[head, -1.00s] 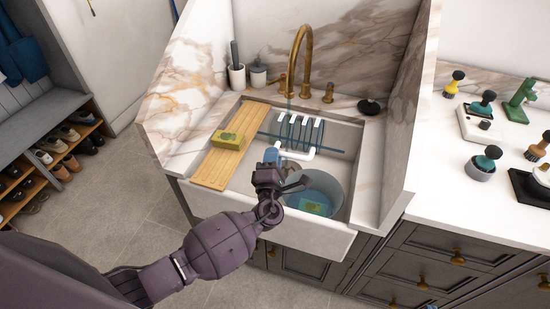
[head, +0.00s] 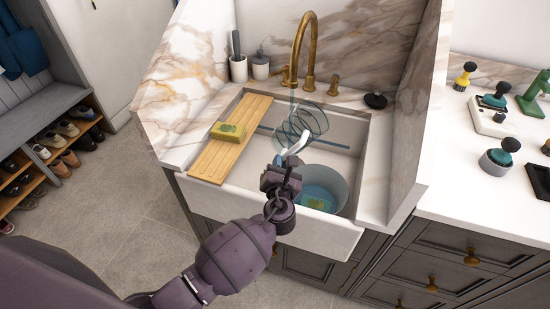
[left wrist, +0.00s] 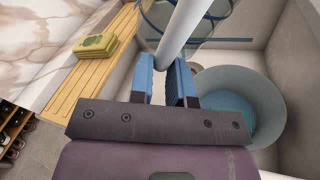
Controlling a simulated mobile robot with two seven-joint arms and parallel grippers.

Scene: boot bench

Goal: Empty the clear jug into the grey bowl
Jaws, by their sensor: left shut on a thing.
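The clear jug (head: 303,120) is see-through with blue rings and is held over the sink, behind and slightly left of the bowl. My left gripper (head: 283,163) is shut on its white handle (head: 294,147). In the left wrist view, the white handle (left wrist: 184,30) passes between the blue finger pads (left wrist: 165,82). The jug appears tilted; its contents cannot be made out. The grey bowl (head: 343,182) stands in the sink, right of my gripper, holding blue liquid; it also shows in the left wrist view (left wrist: 274,88). My right gripper is not in view.
A green-and-yellow sponge (head: 228,132) lies on the wooden board (head: 213,158) across the sink's left side. A brass tap (head: 302,50) arches behind the jug. Sink walls (head: 364,165) enclose the bowl. Brushes (head: 500,152) stand on the right counter.

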